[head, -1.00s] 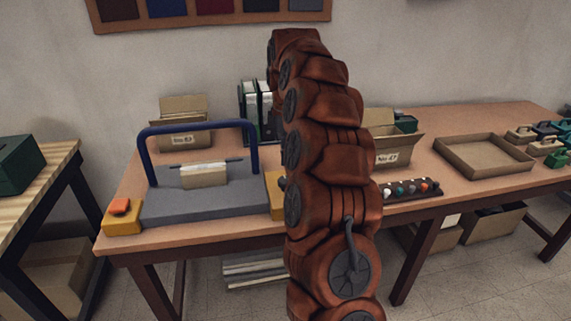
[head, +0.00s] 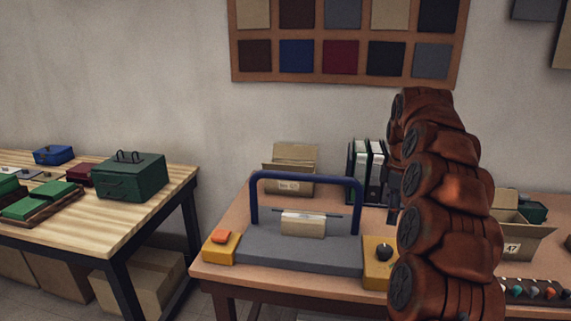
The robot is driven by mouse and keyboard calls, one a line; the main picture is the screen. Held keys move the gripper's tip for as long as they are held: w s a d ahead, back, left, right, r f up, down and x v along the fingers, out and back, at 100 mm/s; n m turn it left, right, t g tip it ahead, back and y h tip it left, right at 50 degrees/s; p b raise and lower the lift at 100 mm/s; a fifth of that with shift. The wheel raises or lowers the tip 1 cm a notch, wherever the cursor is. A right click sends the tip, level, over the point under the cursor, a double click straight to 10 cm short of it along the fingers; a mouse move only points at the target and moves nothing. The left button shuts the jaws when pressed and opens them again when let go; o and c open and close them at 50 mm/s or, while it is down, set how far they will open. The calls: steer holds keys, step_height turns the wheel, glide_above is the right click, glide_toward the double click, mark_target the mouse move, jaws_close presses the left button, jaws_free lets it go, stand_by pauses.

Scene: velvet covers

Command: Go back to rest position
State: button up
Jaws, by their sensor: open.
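My arm rises at the right of the head view, its brown covered links in front of the table. My gripper (head: 393,205) shows as a dark shape at the arm's left edge, partly hidden behind the links. It is open, and I see nothing held in it. It appears above the right end of the grey machine (head: 270,250), apart from it as far as I can see. The machine has a blue hoop handle (head: 254,205) and a beige block (head: 303,223) at its middle.
A light wooden table (head: 150,215) at the left holds a green box (head: 128,177). Binders (head: 366,168) and an open carton (head: 290,165) stand behind the machine. Another carton (head: 520,240) stands right of my arm. A swatch board (head: 350,80) hangs on the wall.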

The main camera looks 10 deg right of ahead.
steer(key=s+a+r+m+p, duration=0.1)
steer(key=s+a+r+m, duration=0.1)
steer(key=s+a, duration=0.6)
steer(key=s+a+r+m+p, duration=0.2)
steer(key=s+a, duration=0.4)
steer(key=a, duration=0.3)
steer(key=s+a+f+m+p, duration=0.1)
steer(key=s+a+f+m, duration=0.1)
steer(key=s, duration=0.6)
steer(key=s+a+f+m+g+p, duration=0.1)
steer(key=s+a+f+m, duration=0.1)
steer(key=s, duration=0.6)
steer(key=s+a+f+m+p, duration=0.1)
steer(key=s+a+f+m, duration=0.1)
steer(key=s, duration=0.6)
steer(key=shift+s+a+f+m+g, duration=0.2)
steer(key=shift+a+f+m+g, duration=0.15)
steer(key=shift+a+m, duration=0.3)
